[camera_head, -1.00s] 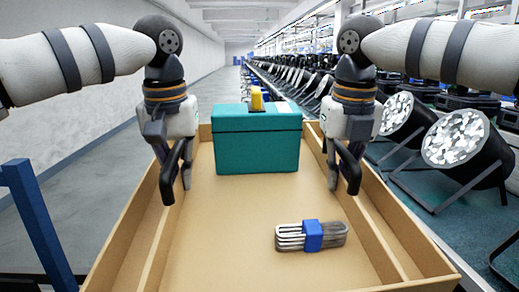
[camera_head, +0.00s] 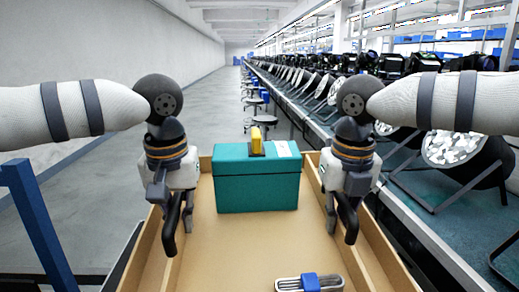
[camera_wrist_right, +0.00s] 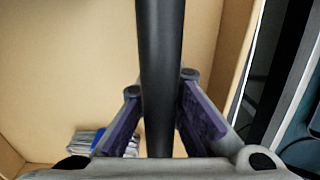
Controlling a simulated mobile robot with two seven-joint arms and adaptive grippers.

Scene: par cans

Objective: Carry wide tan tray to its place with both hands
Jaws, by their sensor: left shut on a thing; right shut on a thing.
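The wide tan tray (camera_head: 225,255) lies in front of me in the head view, its near part cut off by the lower edge. It carries a teal box (camera_head: 257,187) with a yellow catch at the far end and a silver bundle with a blue band (camera_head: 309,283) nearer me. My left gripper (camera_head: 172,235) is shut at the tray's left side. My right gripper (camera_head: 346,225) is shut at its right side. In the right wrist view a dark bar (camera_wrist_right: 160,70) runs between the right fingers, over the tan floor (camera_wrist_right: 75,60); its ends are hidden.
A long bench (camera_head: 412,215) with several stage lamps (camera_head: 455,147) runs along the right, close to the tray. A blue post (camera_head: 38,225) stands at the left. Several stools (camera_head: 253,100) stand beyond the tray. Open grey floor (camera_head: 190,110) lies ahead and left.

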